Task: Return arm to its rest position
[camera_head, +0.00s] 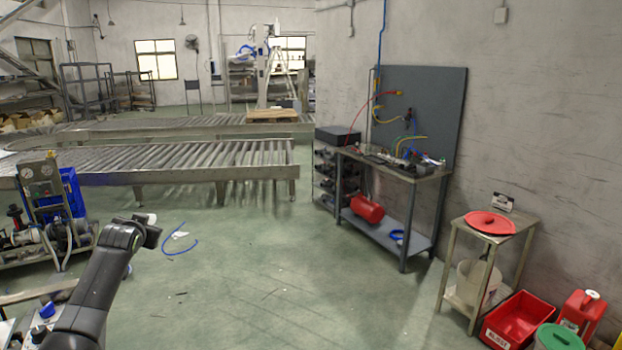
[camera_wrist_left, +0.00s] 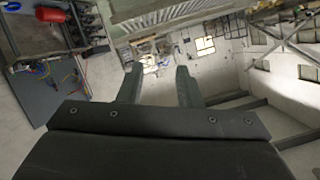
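My left arm (camera_head: 95,285) comes in from the lower left of the head view, with its wrist raised over the floor. The fingers of its gripper are not clearly seen there. In the left wrist view my left gripper (camera_wrist_left: 159,88) shows two fingers spread apart with nothing between them. That view is tilted upside down, with the room beyond the fingertips. My right arm and right gripper are not in view.
A roller conveyor (camera_head: 190,162) crosses the back. A pump unit (camera_head: 45,215) stands left, close to my arm. A workbench (camera_head: 395,175) with a red tank (camera_head: 366,209) below stands right. A small table (camera_head: 520,225) and a red bin (camera_head: 518,318) are at far right. The middle floor is mostly clear.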

